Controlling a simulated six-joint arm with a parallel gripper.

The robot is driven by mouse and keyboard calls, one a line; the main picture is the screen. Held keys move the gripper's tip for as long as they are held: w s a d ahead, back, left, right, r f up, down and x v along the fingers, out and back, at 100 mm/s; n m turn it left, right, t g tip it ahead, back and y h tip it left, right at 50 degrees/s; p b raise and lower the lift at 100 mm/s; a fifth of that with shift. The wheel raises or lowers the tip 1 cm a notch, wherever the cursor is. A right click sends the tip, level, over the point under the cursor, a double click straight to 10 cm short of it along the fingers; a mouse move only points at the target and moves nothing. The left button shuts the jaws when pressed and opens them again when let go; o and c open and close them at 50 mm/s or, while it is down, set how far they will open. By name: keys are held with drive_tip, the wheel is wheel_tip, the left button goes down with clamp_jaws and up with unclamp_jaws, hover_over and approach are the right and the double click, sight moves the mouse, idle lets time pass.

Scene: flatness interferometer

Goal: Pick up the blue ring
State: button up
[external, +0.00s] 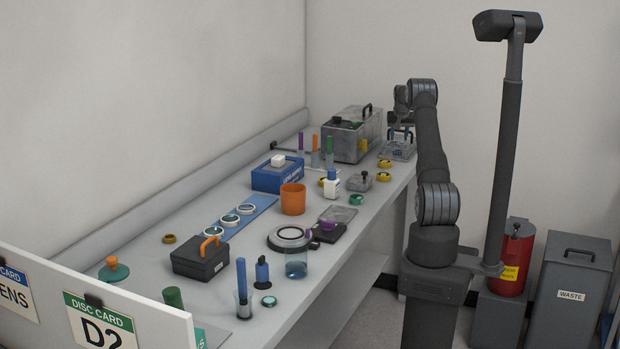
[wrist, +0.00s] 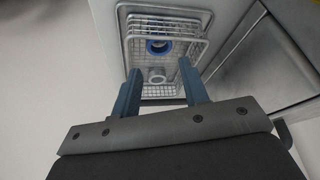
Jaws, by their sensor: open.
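The blue ring (wrist: 158,47) is inside a wire basket (wrist: 128,38), towards its far side in the wrist view. A pale ring (wrist: 157,77) is nearer to me in the same basket. My gripper (wrist: 160,66) is open, with its two blue-grey fingers apart and nothing between them. The fingers point towards the basket, and the blue ring shows beyond the fingertips. In the external view the basket (external: 398,152) stands at the far end of the bench, below the end of my arm. The blue ring cannot be made out there.
A large grey case (external: 352,140) stands beside the basket, and its side fills the right of the wrist view. Yellow rings (external: 384,164) lie just in front of the basket. The basket's raised wire rims surround the rings. Many other items cover the nearer bench.

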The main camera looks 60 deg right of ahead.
drive_tip(key=shift+x, duration=3.9)
drive_tip(key=shift+d+r, duration=0.1)
drive_tip(key=shift+d, duration=0.05)
drive_tip(key=c, duration=0.6)
